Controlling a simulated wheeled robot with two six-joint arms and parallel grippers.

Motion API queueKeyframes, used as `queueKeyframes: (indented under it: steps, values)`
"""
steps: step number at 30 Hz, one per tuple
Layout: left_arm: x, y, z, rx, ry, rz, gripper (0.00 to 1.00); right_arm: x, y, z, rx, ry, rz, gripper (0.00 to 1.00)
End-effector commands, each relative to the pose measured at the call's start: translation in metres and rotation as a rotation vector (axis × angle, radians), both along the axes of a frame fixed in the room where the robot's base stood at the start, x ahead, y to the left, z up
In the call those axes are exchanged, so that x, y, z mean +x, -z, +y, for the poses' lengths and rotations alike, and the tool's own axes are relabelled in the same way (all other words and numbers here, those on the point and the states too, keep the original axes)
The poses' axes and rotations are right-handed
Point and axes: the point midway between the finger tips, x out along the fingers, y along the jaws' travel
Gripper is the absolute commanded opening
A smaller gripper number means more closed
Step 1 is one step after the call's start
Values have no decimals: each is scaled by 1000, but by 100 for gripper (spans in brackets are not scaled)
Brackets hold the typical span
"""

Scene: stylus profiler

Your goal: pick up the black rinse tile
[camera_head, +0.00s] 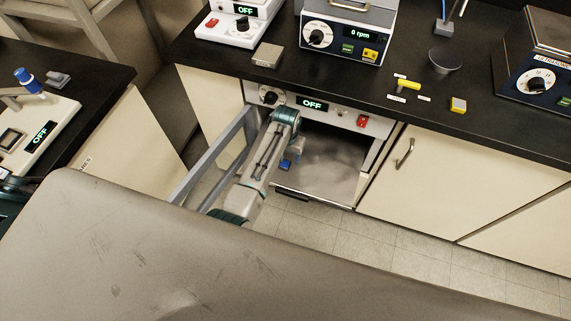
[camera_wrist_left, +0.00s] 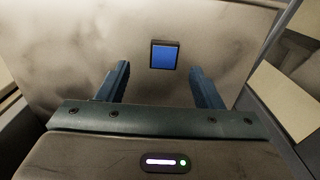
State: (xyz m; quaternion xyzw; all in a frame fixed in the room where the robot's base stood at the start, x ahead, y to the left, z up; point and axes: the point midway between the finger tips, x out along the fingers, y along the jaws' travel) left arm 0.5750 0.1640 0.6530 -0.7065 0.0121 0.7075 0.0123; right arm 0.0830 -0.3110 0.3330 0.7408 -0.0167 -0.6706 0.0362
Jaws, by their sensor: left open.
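A small square tile with a blue face and a dark rim (camera_wrist_left: 164,56) lies on a bare, scuffed metal surface. It is ahead of and between the fingers of my left gripper (camera_wrist_left: 162,82), which is open and empty. The tile is apart from both fingers. In the head view a small blue patch (camera_head: 286,164), which looks like the same tile, shows on the metal floor (camera_head: 328,172) of an open cabinet bay, just below my left gripper (camera_head: 296,152). The arm hides part of that floor. No all-black tile is clear to see. My right gripper is not in view.
The bay's open door frame (camera_head: 215,158) stands left of my arm. A control panel (camera_head: 350,117) with an OFF display runs above the bay. Closed cabinet doors (camera_head: 415,195) stand right.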

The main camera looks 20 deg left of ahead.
Motion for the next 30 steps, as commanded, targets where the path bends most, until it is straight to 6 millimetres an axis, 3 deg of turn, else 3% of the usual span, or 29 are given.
queueKeyframes:
  steps: [12, 20, 21, 28, 30]
  values:
    - [3, 47, 5, 0, 0, 1, 60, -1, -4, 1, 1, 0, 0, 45]
    - [2, 51, 5, 0, -1, -1, 60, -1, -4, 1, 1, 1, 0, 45]
    - [2, 51, 5, 0, -1, -1, 58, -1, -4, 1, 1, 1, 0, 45]
    - [2, 51, 5, 0, -1, 0, 13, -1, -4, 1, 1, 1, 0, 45]
    - [2, 51, 5, 0, -1, 0, 12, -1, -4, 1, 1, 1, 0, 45]
